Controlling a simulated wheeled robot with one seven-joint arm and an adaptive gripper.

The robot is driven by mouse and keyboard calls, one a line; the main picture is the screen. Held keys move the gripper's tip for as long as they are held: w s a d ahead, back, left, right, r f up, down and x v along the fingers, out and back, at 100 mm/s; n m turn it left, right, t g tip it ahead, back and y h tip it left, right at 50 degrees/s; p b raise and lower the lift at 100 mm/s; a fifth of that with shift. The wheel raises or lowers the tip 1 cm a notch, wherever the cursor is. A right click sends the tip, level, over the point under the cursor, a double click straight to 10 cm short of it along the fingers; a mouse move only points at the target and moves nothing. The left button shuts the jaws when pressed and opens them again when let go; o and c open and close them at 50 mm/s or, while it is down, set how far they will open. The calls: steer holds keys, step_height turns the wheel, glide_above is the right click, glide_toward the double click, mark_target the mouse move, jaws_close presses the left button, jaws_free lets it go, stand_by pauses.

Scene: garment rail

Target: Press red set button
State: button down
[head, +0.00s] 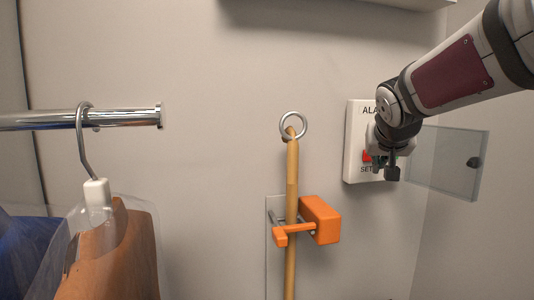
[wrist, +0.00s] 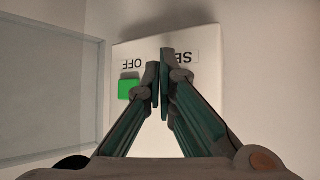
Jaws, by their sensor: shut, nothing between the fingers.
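The white alarm box (head: 353,145) is on the wall at the right in the head view. The red set button (head: 367,156) shows partly beside my gripper (head: 385,170), which is in front of the box. In the wrist view the box (wrist: 205,20) fills the middle, with a green button (wrist: 128,89) under the word OFF at the left. My gripper (wrist: 162,65) is shut and empty there, its fingertips over the box near the SET label (wrist: 183,57). The red button is hidden behind the fingers in the wrist view. I cannot tell whether the fingertips touch it.
A clear cover (head: 447,160) stands swung open at the box's right; it also shows in the wrist view (wrist: 50,90). A wooden pole (head: 292,190) with a ring hangs in an orange clip (head: 320,220). A chrome rail (head: 130,117) with hanging garments (head: 110,255) is at the left.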

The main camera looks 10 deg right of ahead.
steer(key=shift+w, duration=0.35)
steer(key=shift+w+b, duration=0.4)
stand_by(0.6)
steer(key=shift+s, duration=0.85)
steer(key=shift+s, duration=0.1)
steer(key=s+p, duration=0.1)
steer(key=s, duration=0.3)
steer(key=shift+s+d, duration=0.1)
steer(key=shift+s, duration=0.3)
stand_by(0.6)
